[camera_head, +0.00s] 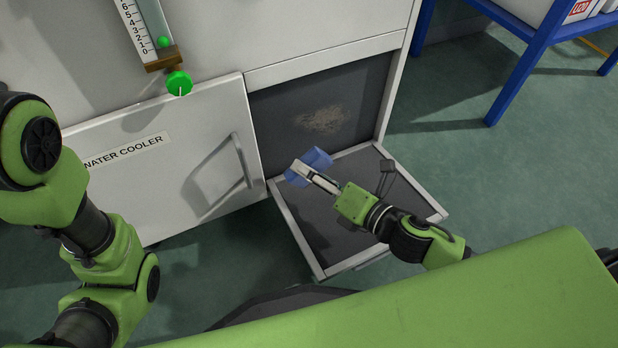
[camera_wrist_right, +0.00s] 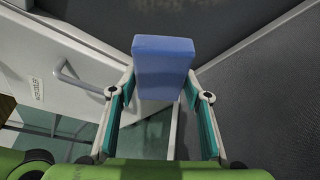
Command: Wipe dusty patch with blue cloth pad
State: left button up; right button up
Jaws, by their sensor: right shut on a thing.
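The dusty patch (camera_head: 322,120) is a brown speckled smudge on the dark back panel inside the open cabinet bay. Its edge also shows at the top of the right wrist view (camera_wrist_right: 172,5). My right gripper (camera_head: 303,170) is shut on the blue cloth pad (camera_head: 316,157), a block that sticks out between its fingers in the right wrist view (camera_wrist_right: 164,62). The pad is below and slightly left of the patch in the head view, apart from it. My left arm shows at the left of the head view, but its gripper is out of view.
A white door labelled water cooler (camera_head: 170,158) with a bar handle (camera_head: 232,172) is left of the bay. A lowered tray-like panel (camera_head: 310,215) with a pale rim lies below it. A blue-framed rack (camera_head: 515,80) stands at upper right, with clear green floor before it.

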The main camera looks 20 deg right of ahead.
aim_at(287, 143)
jog(key=shift+w+a, duration=0.1)
jog(key=shift+w, duration=0.3)
jog(key=shift+w+a+f, duration=0.1)
jog(key=shift+w+a, duration=0.05)
jog(key=shift+w, duration=0.7)
jog(key=shift+w+a+r, duration=0.1)
jog(key=shift+w+a, duration=0.1)
jog(key=shift+w, duration=0.65)
jog(key=shift+w+a+f, duration=0.1)
jog(key=shift+w+a, duration=0.05)
jog(key=shift+w, duration=0.7)
jog(key=shift+w, duration=0.2)
jog(key=shift+w+a+p, duration=0.15)
jog(key=shift+w+p, duration=0.25)
jog(key=shift+w, duration=0.35)
